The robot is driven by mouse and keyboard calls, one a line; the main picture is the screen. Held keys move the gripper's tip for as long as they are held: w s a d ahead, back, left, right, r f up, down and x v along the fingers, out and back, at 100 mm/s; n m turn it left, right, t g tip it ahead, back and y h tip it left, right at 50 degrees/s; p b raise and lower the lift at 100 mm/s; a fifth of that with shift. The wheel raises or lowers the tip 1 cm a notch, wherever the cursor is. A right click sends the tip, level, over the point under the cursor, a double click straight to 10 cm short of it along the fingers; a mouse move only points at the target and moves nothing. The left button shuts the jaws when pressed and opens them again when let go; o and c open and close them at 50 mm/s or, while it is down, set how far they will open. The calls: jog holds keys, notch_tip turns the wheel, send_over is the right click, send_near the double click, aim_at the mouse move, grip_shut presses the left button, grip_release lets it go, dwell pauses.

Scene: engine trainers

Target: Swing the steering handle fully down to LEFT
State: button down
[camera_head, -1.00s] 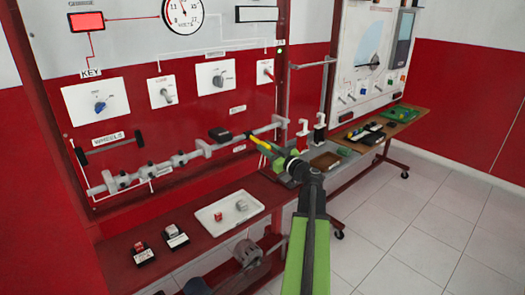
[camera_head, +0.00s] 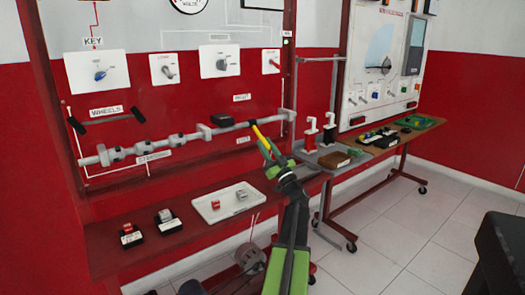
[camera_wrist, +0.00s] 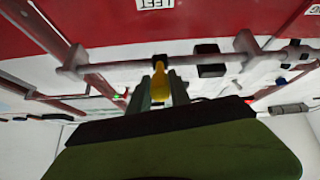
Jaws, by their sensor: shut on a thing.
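The steering handle (camera_head: 261,138) is a thin yellow lever on the right part of the grey steering rod (camera_head: 235,126). It slants down and to the right from the rod. My gripper (camera_head: 271,153) is at its lower end. The wrist view, which looks upside down, shows the yellow handle (camera_wrist: 161,82) between the two fingers of my gripper (camera_wrist: 161,92), with its dark base at the rod. My gripper is shut on it. A LEFT label (camera_head: 243,140) is just below the rod, beside the handle, and a RIGHT label (camera_head: 242,97) is above.
A black block (camera_head: 222,120) sits by the rod. A white tray (camera_head: 227,203) and small red-and-black parts (camera_head: 130,234) lie on the red bench below. A second trainer with a side table (camera_head: 387,150) stands to the right. Floor (camera_head: 430,220) is free at lower right; a dark object (camera_head: 500,255) stands at the right edge.

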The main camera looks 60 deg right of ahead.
jog(key=shift+w, duration=0.1)
jog(key=c, duration=1.2)
grip_release()
jog(key=shift+d, duration=0.1)
